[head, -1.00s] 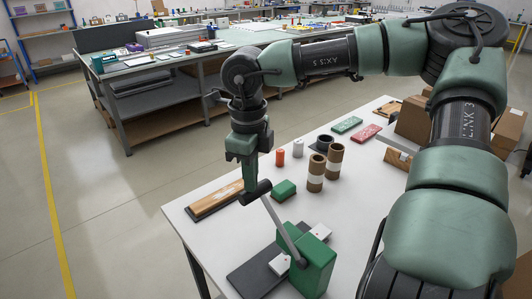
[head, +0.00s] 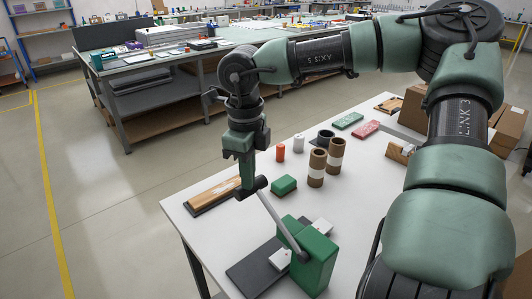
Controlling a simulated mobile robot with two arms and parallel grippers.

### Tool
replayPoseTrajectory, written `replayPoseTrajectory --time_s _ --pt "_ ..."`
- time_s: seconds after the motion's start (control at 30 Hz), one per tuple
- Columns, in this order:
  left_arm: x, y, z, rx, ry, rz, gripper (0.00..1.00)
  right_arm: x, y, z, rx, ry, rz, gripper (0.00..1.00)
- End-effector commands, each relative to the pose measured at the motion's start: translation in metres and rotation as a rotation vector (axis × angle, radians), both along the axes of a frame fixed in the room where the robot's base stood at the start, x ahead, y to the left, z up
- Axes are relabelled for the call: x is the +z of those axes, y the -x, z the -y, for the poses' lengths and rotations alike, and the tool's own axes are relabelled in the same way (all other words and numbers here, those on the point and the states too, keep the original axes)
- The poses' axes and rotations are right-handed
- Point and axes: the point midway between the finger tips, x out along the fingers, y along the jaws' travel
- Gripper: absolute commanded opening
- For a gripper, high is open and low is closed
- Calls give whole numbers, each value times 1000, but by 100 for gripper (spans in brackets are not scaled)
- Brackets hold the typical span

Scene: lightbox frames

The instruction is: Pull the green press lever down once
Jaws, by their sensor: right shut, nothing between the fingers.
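The green press (head: 316,262) stands on a dark base plate (head: 254,270) at the near part of the white table. Its grey lever (head: 278,219) slants up and left from the press's side to a dark handle (head: 252,188). My right gripper (head: 246,184) points down at the handle, with its fingertips at or against it; the exact contact is hard to see. The gripper is shut with nothing between the fingers. My left gripper is not in view. White pieces (head: 281,259) lie on the base plate beside the press.
A green block (head: 284,185), brown rolls (head: 317,167), a red cylinder (head: 280,152) and a white one (head: 300,143) stand behind the lever. A wooden-topped tray (head: 213,194) lies at the left edge. Boxes (head: 412,107) are at the right. The table's front left is clear.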

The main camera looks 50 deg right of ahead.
Motion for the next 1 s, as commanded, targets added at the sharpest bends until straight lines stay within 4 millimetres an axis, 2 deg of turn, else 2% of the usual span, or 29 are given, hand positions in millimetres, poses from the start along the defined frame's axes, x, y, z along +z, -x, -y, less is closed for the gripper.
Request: replayPoseTrajectory --time_s 0.03,0.6,1.0 --pt "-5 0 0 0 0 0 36 -6 0 0 0 0 -5 0" --pt "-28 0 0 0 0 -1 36 -30 -14 2 1 1 -6 0" --pt "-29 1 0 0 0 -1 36 -30 -16 2 1 0 -3 0"
